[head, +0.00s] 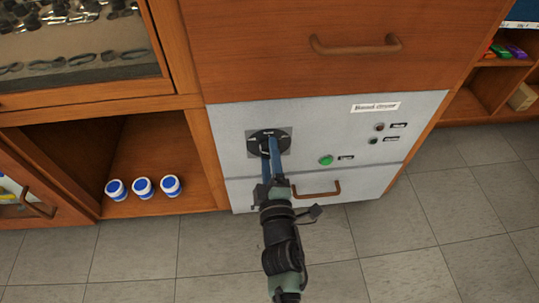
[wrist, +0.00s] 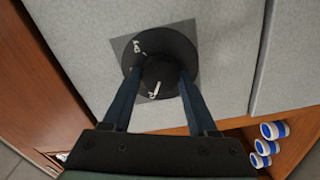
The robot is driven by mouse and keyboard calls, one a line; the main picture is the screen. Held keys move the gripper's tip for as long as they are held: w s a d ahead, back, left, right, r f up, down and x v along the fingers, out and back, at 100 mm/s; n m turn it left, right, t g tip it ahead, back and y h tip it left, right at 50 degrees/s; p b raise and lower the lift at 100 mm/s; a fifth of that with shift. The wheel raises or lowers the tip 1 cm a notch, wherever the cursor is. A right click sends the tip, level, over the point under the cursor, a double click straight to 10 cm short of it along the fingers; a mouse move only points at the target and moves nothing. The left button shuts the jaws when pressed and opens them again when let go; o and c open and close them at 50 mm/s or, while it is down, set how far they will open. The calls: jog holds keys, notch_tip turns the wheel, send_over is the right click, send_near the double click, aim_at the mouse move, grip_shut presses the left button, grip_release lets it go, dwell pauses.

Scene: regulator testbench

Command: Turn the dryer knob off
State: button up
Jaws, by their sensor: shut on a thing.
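The dryer knob (head: 265,142) is a black round dial on a square grey plate on the grey control panel (head: 230,122). In the wrist view the knob (wrist: 160,62) has white marks on its face and a raised round centre. My gripper (head: 271,150) reaches up to the panel from below, with its blue fingers at the knob. In the wrist view my gripper (wrist: 159,80) has one finger on each side of the raised centre and is shut on it. The markings are too small and partly covered to read fully.
A green button (head: 326,160) and small indicators (head: 380,127) sit right of the knob. A drawer handle (head: 318,190) is below, and a wooden drawer (head: 300,75) is above. Several blue-and-white jars (head: 143,187) stand in the left shelf. The tiled floor in front is clear.

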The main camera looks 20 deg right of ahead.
dwell(0.3)
jog(key=o, duration=1.4)
jog(key=p+v, duration=0.2)
jog(key=v, duration=1.1)
